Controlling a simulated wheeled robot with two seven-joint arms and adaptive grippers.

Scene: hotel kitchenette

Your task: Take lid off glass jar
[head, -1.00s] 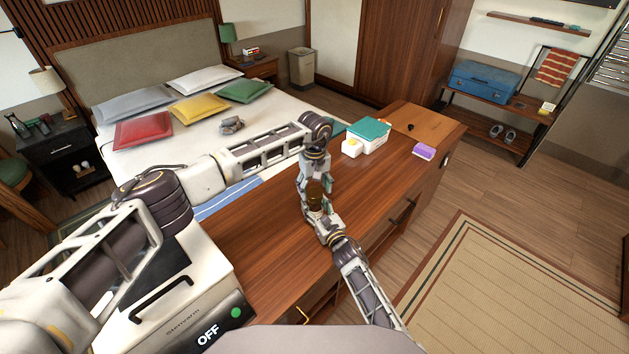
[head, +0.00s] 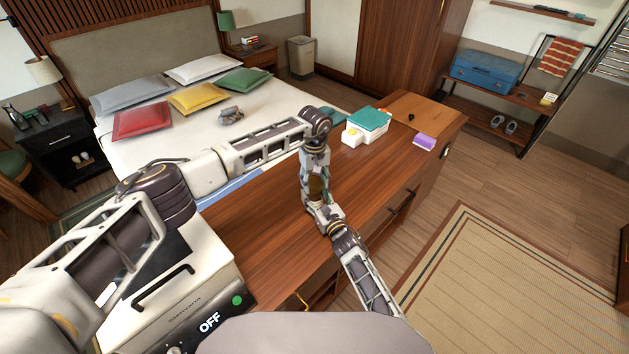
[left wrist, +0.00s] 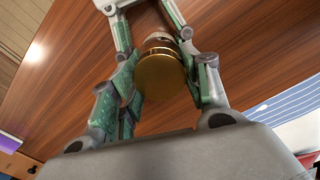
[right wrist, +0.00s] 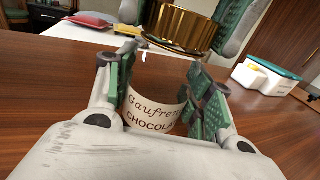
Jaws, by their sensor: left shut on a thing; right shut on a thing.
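The glass jar (right wrist: 155,108), with a cream label reading "Gaufret… CHOCOLA…", stands upright between the fingers of my right gripper (right wrist: 160,95), which is shut on it. Its gold lid (right wrist: 185,25) shows directly above the clear glass, between the fingers of my left gripper. In the left wrist view the round gold lid (left wrist: 160,75) sits between the fingertips of my left gripper (left wrist: 155,80), shut on it. I cannot tell whether lid and jar still touch. In the head view my left gripper (head: 316,180) is over my right gripper (head: 322,208), and they mostly hide the jar.
Both grippers work over the wooden counter (head: 265,235). A white box with a teal top (head: 368,122) and a purple item (head: 425,141) lie at its far end. A white appliance marked OFF (head: 190,310) stands at the near left. The counter between is clear.

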